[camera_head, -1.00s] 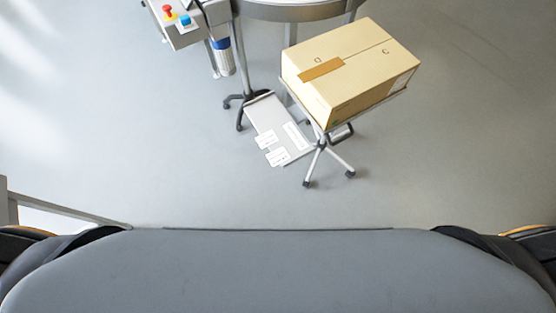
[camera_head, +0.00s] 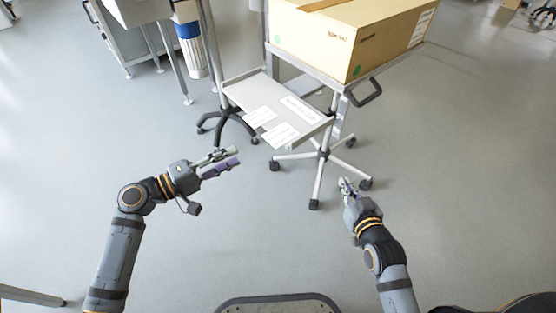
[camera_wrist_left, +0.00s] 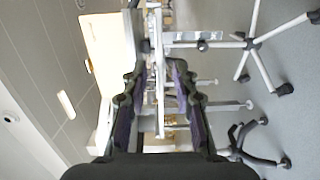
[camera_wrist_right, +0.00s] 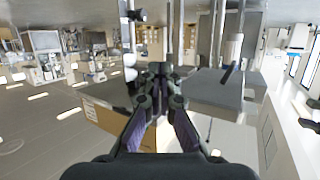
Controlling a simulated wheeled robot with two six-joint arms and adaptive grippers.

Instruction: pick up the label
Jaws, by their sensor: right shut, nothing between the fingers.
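Several white labels lie on the grey tray-like shelf (camera_head: 240,93): one at the left edge (camera_head: 260,117), one at the front (camera_head: 281,135) and a longer printed one (camera_head: 300,110) at the right. The two nearer labels stick out over the shelf's front edge. My left gripper (camera_head: 232,157) is open and empty, in front of and to the left of the shelf; its parted fingers also show in the left wrist view (camera_wrist_left: 162,70). My right gripper (camera_head: 346,184) is shut and empty, in front of and to the right of the shelf; its fingertips meet in the right wrist view (camera_wrist_right: 160,68).
A large cardboard box (camera_head: 350,38) sits on a wheeled stand (camera_head: 321,155) behind and right of the shelf, with a black handle (camera_head: 366,92). A black wheeled base (camera_head: 227,120) stands left of the shelf.

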